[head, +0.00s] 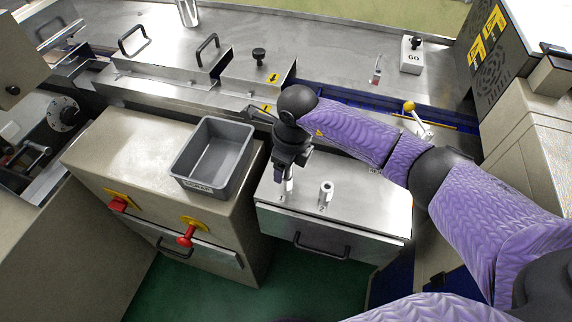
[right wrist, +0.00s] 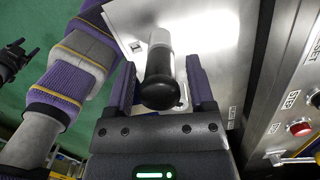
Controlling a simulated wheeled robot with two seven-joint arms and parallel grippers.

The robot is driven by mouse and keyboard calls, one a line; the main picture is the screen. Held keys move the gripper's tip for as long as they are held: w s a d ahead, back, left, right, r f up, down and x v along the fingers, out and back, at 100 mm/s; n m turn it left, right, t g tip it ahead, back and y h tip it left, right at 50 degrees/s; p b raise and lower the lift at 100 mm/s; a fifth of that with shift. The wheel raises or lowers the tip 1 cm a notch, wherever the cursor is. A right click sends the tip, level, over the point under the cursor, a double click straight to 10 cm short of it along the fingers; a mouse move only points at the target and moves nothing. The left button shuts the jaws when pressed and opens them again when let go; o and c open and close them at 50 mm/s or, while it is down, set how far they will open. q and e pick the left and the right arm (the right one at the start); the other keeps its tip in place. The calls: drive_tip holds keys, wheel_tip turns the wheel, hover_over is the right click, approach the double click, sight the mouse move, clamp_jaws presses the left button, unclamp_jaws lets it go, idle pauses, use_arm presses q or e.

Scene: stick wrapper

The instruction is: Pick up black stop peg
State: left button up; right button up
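The black stop peg (right wrist: 158,80) shows in the right wrist view as a dark rounded knob standing on a pale post. It is between the two fingers of my right gripper (right wrist: 160,88), with a narrow gap visible on each side. In the head view my right gripper (head: 284,174) points down over a pale post on the metal drawer top, and its fingers and wrist hide most of the peg. A dark gripper shape, apparently my left gripper (right wrist: 18,60), is small at the far left of the right wrist view; its opening is unclear.
A second pale post (head: 325,192) stands close to the right on the metal drawer top (head: 365,208). A grey bin (head: 212,188) sits to the left on a beige cabinet. A black knob (head: 259,54) and a white box (head: 411,58) are on the machine behind.

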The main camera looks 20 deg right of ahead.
use_arm(q)
drive_tip(key=shift+d, duration=0.35)
use_arm(e)
clamp_jaws()
drive_tip(key=shift+r, duration=0.1)
wheel_tip(320, 180, up, 9)
drive_tip(key=shift+d+r+p, duration=0.1)
drive_tip(key=shift+d+p, duration=0.05)
drive_tip(key=shift+p, duration=0.8)
use_arm(q)
drive_tip(key=r+p, duration=0.3)
drive_tip(key=r, duration=0.2)
drive_tip(key=shift+w+a+r+p, duration=0.2)
drive_tip(key=shift+r+p, duration=0.15)
drive_tip(key=shift+p, duration=0.05)
use_arm(e)
drive_tip(key=s+d+n, duration=0.5)
drive_tip(key=d+n, duration=0.1)
drive_tip(key=d, duration=0.1)
drive_tip(key=shift+r+g, duration=0.3)
use_arm(q)
drive_tip(key=shift+d, duration=0.1)
